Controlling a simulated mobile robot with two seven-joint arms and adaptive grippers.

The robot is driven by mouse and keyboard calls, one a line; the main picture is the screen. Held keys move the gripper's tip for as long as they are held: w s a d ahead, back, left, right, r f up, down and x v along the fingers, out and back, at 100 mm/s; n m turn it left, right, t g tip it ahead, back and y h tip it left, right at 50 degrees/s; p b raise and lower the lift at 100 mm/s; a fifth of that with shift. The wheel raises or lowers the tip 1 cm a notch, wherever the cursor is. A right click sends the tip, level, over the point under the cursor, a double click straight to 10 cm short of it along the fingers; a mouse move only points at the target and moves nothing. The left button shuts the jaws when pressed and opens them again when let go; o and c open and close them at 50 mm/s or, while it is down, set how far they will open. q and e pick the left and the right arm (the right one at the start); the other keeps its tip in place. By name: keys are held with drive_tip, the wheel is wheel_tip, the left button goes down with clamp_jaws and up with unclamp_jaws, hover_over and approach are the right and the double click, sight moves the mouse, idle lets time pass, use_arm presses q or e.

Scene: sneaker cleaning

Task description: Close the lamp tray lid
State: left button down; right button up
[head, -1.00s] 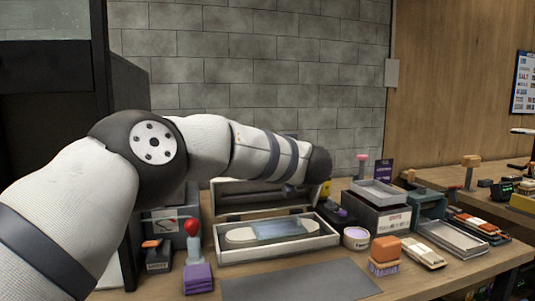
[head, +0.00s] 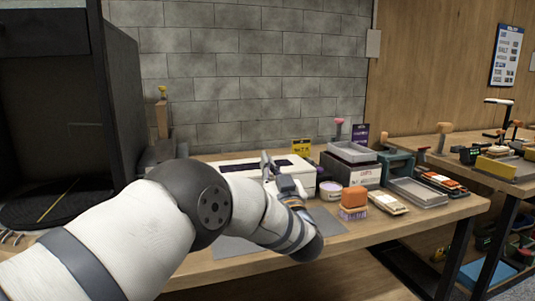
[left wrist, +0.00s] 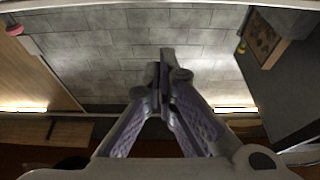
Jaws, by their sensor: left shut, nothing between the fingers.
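The lamp tray (head: 300,182) is a low white box near the back of the bench, mostly behind my left arm. Its lid (head: 228,168) lies down over the top, pale with a dark strip; whether it is fully seated I cannot tell. My left gripper (head: 267,158) is in front of the tray in the head view, fingers pointing up, overlapping the lid in the picture; contact is unclear. In the left wrist view, my left gripper's fingertips (left wrist: 165,60) are together and empty. My right gripper is not in view.
A grey mat (head: 228,246) lies in front, partly under my arm in the picture.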

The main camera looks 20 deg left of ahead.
use_arm(q)
drive_tip(key=shift+s+d+f, duration=0.15)
drive_tip(key=shift+s+f, duration=0.1)
drive_tip(key=shift+f, duration=0.4)
wheel_tip(320, 180, up, 10)
idle(0.4)
